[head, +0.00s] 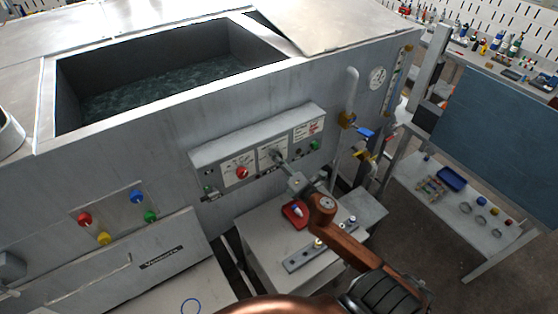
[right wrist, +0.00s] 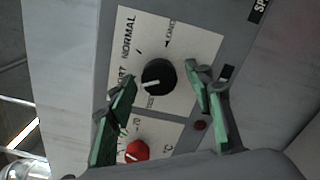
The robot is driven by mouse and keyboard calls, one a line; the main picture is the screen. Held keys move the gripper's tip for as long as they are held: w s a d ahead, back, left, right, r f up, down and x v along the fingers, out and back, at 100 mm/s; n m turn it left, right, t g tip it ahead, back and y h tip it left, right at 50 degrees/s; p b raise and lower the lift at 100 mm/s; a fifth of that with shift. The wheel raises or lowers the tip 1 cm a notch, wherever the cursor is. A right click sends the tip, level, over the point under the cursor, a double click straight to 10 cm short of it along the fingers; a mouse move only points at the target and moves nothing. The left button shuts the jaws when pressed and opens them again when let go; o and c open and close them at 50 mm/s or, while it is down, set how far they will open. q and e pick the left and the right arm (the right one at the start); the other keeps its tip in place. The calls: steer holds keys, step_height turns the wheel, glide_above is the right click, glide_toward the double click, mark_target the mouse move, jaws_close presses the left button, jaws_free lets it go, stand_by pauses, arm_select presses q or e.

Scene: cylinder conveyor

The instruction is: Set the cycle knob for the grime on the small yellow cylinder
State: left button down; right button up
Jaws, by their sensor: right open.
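The cycle knob (right wrist: 158,77) is black and round, on a white plate marked NORMAL, LONG and a partly covered word ending in RT. Its white pointer faces left in the right wrist view, roughly toward that covered word. My right gripper (right wrist: 170,112) is open, its green-padded fingers on either side of the knob; contact cannot be told. In the head view my right gripper (head: 281,160) is at the middle plate of the control panel (head: 208,158). A small yellowish piece (head: 318,243) stands on the grey rack below; its grime is too small to tell. My left gripper is out of view.
A red knob (right wrist: 136,150) sits close beside the left finger. A green button (head: 315,145) is right of my gripper on the panel. A red tray (head: 296,214) is on the stand below. An open water tank (head: 160,85) lies above; pipes and valves (head: 347,120) are to the right.

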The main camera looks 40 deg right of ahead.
steer(key=s+a, duration=0.1)
steer(key=s, duration=1)
steer(key=shift+s+a, duration=0.2)
steer(key=shift+s, duration=0.2)
